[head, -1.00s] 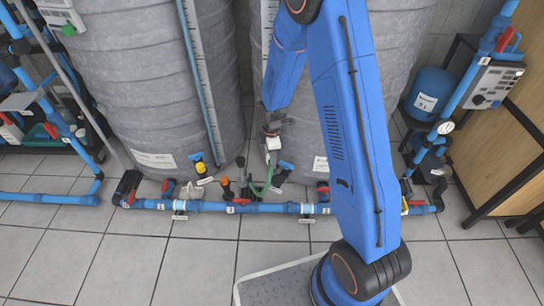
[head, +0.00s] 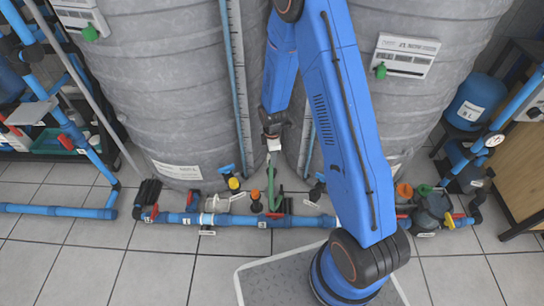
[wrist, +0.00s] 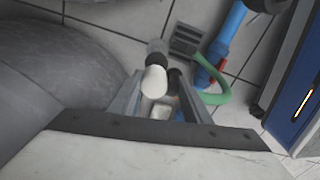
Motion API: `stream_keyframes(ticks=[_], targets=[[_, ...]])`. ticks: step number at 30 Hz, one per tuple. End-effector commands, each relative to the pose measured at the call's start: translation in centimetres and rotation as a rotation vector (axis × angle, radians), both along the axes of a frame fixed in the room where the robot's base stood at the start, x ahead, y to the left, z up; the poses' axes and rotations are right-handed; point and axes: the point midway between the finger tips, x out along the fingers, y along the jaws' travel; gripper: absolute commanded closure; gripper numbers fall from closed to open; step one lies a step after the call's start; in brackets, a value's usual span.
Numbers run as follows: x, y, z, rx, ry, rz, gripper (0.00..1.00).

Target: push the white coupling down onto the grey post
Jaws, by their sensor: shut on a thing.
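My gripper (head: 272,142) is low between the two grey tanks, above the blue floor pipe. In the wrist view its jaws (wrist: 160,98) are shut around a white rounded piece, which I take as the white coupling (wrist: 154,80). A second pale surface lies deeper between the jaws. A short grey cylinder (wrist: 157,47) stands just beyond the white piece; I cannot tell if it is the grey post or whether they touch. A green hose (wrist: 222,88) curves beside the jaws; it hangs below my gripper in the head view (head: 271,190).
The blue pipe (head: 245,219) runs across the floor with valves and fittings close to my gripper. The left tank (head: 185,90) and right tank (head: 440,40) crowd both sides. A blue vessel (head: 474,102) stands at right.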

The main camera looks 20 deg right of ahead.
Motion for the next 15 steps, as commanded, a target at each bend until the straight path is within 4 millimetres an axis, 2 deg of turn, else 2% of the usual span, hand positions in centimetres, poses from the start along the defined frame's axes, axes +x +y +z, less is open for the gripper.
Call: stream_keyframes(ticks=[8, 15], targets=[[0.0, 0.0, -0.4, 0.000, 0.001, 0.000, 0.79], [0.0, 0.0, -2.0, 0.000, 0.002, 0.000, 0.79]])
